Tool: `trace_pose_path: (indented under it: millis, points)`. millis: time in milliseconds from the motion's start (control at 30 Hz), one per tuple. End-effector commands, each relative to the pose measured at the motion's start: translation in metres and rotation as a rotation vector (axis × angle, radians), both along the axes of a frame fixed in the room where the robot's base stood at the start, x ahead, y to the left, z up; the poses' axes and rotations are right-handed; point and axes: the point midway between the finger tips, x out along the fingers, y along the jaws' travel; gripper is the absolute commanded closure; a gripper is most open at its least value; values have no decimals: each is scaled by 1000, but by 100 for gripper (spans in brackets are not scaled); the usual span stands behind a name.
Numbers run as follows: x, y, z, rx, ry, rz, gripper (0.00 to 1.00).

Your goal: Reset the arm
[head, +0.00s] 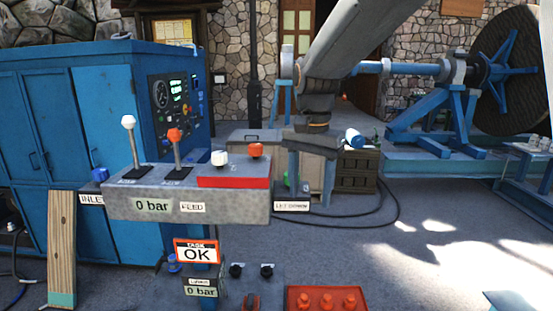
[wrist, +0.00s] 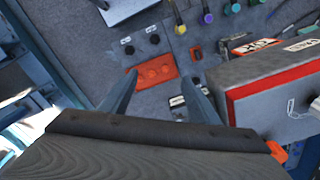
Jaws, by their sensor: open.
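My gripper (head: 311,192) hangs down from my arm in the middle of the head view, just right of the grey control box (head: 150,205). Its two blue-grey fingers are apart with nothing between them. The wrist view shows the open gripper (wrist: 160,88) from above, with an orange-red button block (wrist: 156,71) below and beyond the fingertips. In the head view this block (head: 327,298) has several red knobs and lies at the bottom edge.
A white-knobbed lever (head: 131,140) and a red-knobbed lever (head: 175,150) rise from the control box. A blue cabinet (head: 50,150) is at left. A large cable reel (head: 515,75) on a blue stand is at back right. Open floor (head: 440,240) lies at right.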

Motion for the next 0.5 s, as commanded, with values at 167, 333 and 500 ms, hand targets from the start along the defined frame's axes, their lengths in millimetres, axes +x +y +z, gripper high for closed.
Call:
trace_pose_path:
  millis: [167,333,500]
  points:
    - [-16,-25,-48,-1,-13,90,44]
    - [-42,-55,-106,-5,-35,213,44]
    - [-90,-93,-180,-21,-69,388,44]
